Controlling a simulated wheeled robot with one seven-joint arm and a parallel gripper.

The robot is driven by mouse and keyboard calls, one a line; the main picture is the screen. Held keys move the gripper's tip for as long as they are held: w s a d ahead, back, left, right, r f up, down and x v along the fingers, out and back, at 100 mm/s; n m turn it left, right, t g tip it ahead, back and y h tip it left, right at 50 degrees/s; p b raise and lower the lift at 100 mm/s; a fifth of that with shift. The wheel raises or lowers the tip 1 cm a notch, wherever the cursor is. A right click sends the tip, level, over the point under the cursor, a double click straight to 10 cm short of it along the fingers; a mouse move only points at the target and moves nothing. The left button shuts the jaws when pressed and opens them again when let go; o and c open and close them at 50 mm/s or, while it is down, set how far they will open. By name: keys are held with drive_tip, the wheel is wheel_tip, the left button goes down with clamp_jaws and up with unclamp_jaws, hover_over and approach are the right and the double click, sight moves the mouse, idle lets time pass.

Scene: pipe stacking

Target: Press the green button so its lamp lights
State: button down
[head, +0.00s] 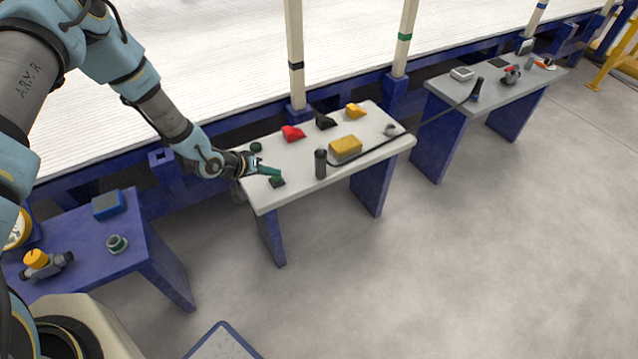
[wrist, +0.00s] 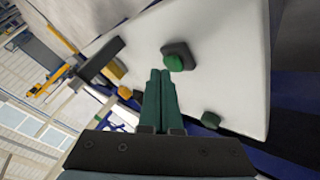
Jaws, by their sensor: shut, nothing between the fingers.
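The green button (wrist: 174,63) is a round green cap on a dark base on the pale table. In the head view its dark base (head: 278,182) shows near the table's front left edge, just below my fingertips. My gripper (head: 279,172) has its long green fingers closed together with nothing between them. In the wrist view the closed fingertips (wrist: 160,73) are close beside the button. I cannot tell whether they touch it. A small dark green piece (head: 256,147), perhaps the lamp, sits at the table's back left; it looks unlit. It also shows in the wrist view (wrist: 211,119).
A dark upright cylinder (head: 320,164) and a yellow block (head: 345,148) stand right of the button. Red (head: 293,133), black (head: 325,121) and yellow (head: 355,110) pieces line the back. A black cable (head: 430,120) reaches the right table. A blue table (head: 125,270) stands left.

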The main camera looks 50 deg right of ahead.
sight(273, 180)
drive_tip(key=shift+f+b, duration=0.3)
drive_tip(key=shift+f, duration=0.1)
drive_tip(key=shift+r, duration=0.15)
drive_tip(key=shift+r+p, duration=0.6)
drive_tip(key=shift+r, duration=0.25)
wheel_tip(273, 180, up, 6)
drive_tip(key=p, duration=0.4)
idle(0.3)
idle(0.4)
